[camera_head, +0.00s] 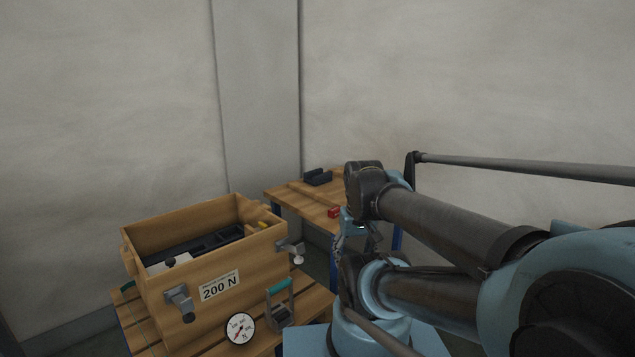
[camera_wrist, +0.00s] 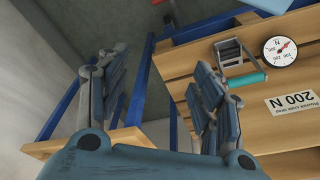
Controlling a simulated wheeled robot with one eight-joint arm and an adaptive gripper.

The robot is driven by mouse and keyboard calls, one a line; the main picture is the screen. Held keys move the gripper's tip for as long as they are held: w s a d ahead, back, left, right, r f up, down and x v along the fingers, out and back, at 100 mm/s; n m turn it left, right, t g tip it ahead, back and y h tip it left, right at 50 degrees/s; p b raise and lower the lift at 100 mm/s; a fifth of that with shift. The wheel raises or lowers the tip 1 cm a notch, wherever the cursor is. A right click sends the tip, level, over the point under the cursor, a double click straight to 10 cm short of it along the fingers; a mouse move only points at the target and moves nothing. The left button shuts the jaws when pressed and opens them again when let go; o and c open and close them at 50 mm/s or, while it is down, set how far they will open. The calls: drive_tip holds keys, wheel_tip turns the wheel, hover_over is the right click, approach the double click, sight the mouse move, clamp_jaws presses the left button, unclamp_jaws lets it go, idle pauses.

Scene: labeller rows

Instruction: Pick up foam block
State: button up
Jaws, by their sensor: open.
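I cannot pick out a foam block for certain in either view. In the head view, a small red block (camera_head: 333,212) lies on the far wooden table, beside my arm. A dark grey, slotted block (camera_head: 318,178) sits near that table's back edge. My gripper (camera_wrist: 157,68) shows in the wrist view with its two blue-grey fingers wide apart. In the head view my arm hides most of the gripper.
A wooden box (camera_head: 237,281) marked 200 N stands on a slatted wooden top at the left, holding dark trays. A round gauge (camera_head: 240,329) and a teal-handled clamp (camera_head: 280,303) are at its front; both also show in the wrist view. A wall stands behind the tables.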

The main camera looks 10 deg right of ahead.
drive_tip(key=o, duration=0.6)
drive_tip(key=shift+m, duration=0.4)
drive_tip(key=w+r, duration=0.2)
drive_tip(key=r, duration=0.1)
drive_tip(key=w+r, duration=0.3)
drive_tip(key=shift+w+a+r, duration=0.15)
drive_tip(key=w+r+m, duration=0.1)
drive_tip(key=w+r, duration=0.5)
drive_tip(key=w, duration=0.4)
drive_tip(key=w+r+m+g, duration=0.1)
drive_tip(key=w+r+m, duration=0.1)
drive_tip(key=w+r, duration=0.55)
drive_tip(key=w+r+m, duration=0.1)
drive_tip(key=w+r, duration=0.3)
drive_tip(key=w, duration=0.7)
drive_tip(key=m+g, duration=0.1)
drive_tip(key=m, duration=0.5)
hover_over(318, 173)
drive_tip(key=s, duration=0.3)
wheel_tip(318, 173, down, 9)
drive_tip(key=f, duration=1.7)
drive_tip(key=shift+a+f, duration=0.1)
drive_tip(key=shift+a, duration=0.1)
